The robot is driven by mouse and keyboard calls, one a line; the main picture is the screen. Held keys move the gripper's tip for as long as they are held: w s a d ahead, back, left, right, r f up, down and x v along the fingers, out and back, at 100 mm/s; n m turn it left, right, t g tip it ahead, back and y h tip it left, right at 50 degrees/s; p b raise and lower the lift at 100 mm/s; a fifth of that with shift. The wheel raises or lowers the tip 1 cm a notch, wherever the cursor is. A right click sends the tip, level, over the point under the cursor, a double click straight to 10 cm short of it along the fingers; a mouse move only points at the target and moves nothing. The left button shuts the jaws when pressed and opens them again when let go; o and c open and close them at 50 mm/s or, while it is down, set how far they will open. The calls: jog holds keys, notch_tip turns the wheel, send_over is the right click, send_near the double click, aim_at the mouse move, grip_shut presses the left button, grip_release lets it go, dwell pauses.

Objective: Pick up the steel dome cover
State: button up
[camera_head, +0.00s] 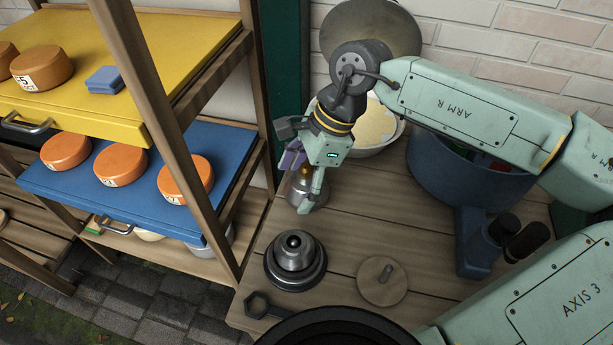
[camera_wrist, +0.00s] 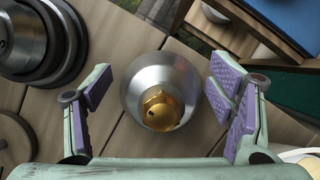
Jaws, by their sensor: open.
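A rounded steel dome (camera_wrist: 150,75) with a brass hex fitting on top stands on the wooden bench, and I take it as the dome cover. It also shows in the head view (camera_head: 307,192), partly hidden by my gripper. My gripper (camera_head: 301,180) points down over it, open. In the wrist view the purple-padded fingers (camera_wrist: 160,98) stand on either side of the dome, with a gap at each side and nothing held. A second steel piece (camera_head: 295,258), stepped with a dark base and a knob, stands nearer on the bench; it shows at upper left in the wrist view (camera_wrist: 30,40).
A wooden lid with a peg (camera_head: 382,281) and a wrench (camera_head: 264,306) lie near the bench front. A blue tub (camera_head: 465,185) and a pale bowl (camera_head: 387,143) stand behind. The shelf (camera_head: 170,100) with orange cheeses borders the left.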

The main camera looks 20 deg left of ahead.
jog(key=shift+f, duration=0.15)
jog(key=shift+s, duration=0.1)
jog(key=c, duration=1.1)
